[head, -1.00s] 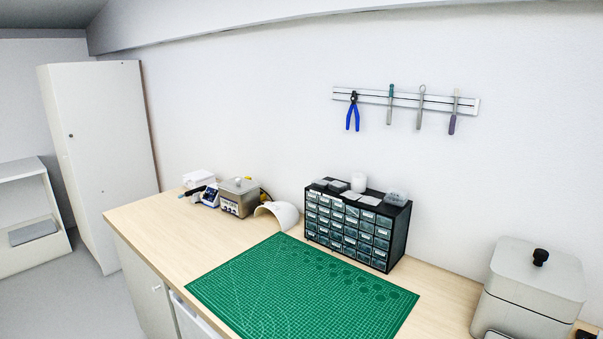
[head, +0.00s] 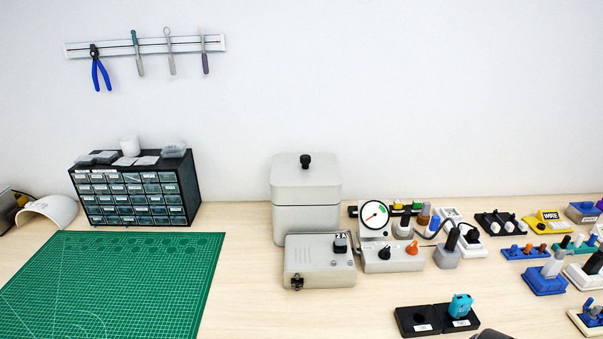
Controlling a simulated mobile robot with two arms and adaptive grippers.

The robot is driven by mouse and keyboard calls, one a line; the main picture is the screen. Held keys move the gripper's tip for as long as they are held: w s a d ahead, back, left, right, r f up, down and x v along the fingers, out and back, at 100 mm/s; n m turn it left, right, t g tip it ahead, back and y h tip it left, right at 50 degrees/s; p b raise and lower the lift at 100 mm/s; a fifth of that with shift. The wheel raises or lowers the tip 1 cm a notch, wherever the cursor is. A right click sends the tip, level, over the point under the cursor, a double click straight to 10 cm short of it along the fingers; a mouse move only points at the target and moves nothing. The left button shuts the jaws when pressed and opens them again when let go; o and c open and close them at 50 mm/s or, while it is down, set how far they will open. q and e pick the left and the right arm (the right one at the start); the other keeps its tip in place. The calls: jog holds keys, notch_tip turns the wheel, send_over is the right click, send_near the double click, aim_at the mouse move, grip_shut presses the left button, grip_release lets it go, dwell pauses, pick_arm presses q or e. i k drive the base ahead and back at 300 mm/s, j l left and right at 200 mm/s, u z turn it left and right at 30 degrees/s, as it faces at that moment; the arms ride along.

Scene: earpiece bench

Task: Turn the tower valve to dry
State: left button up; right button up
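No part is clearly marked as the tower valve at this size. A low light-grey box (head: 395,261) on the bench carries a black knob (head: 384,253) and an orange knob (head: 411,247). A round white gauge (head: 374,214) with a red needle and a green mark stands behind it. Left of it is a grey box (head: 318,266) with a black part on top and a black latch in front. Behind that stands a pale lidded canister (head: 306,195) with a black top knob. No gripper fingers show; a dark sliver at the bottom edge is too cropped to identify.
A green mat (head: 120,285) and a drawer cabinet (head: 135,192) are at the left. Black trays (head: 418,321) with a teal object (head: 460,305) sit in front. Several small stands crowd the right, including a yellow one (head: 547,222). Bare bench lies between mat and grey box.

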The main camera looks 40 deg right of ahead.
aim_at(384, 254)
jog(key=z, duration=1.95)
